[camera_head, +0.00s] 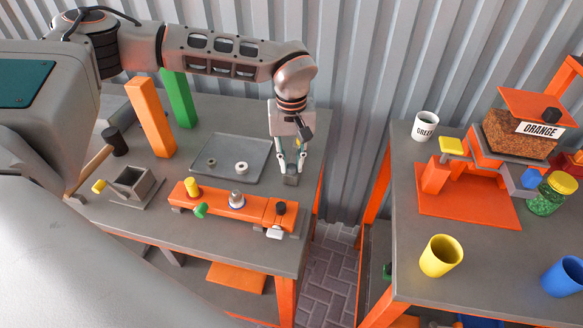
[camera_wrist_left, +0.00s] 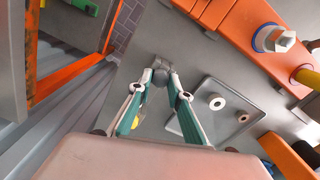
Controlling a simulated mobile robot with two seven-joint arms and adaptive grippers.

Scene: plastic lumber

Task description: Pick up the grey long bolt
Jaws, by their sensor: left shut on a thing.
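The grey long bolt (camera_head: 291,179) is at the right end of the left workbench, beside the tray. Only its grey head shows clearly; the rest is hidden by the fingers. My left gripper (camera_head: 290,172) reaches down over it with its fingertips closed on it. In the left wrist view the fingertips (camera_wrist_left: 160,78) meet at the grey bolt (camera_wrist_left: 164,64). I cannot tell whether the bolt touches the bench. My right gripper is not in view.
A grey tray (camera_head: 228,176) with two washers lies left of the gripper. An orange beam (camera_head: 222,203) with bolts lies in front. Orange (camera_head: 152,128) and green (camera_head: 178,98) posts stand behind. A corrugated wall is close behind; a second table (camera_head: 400,262) stands right across a gap.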

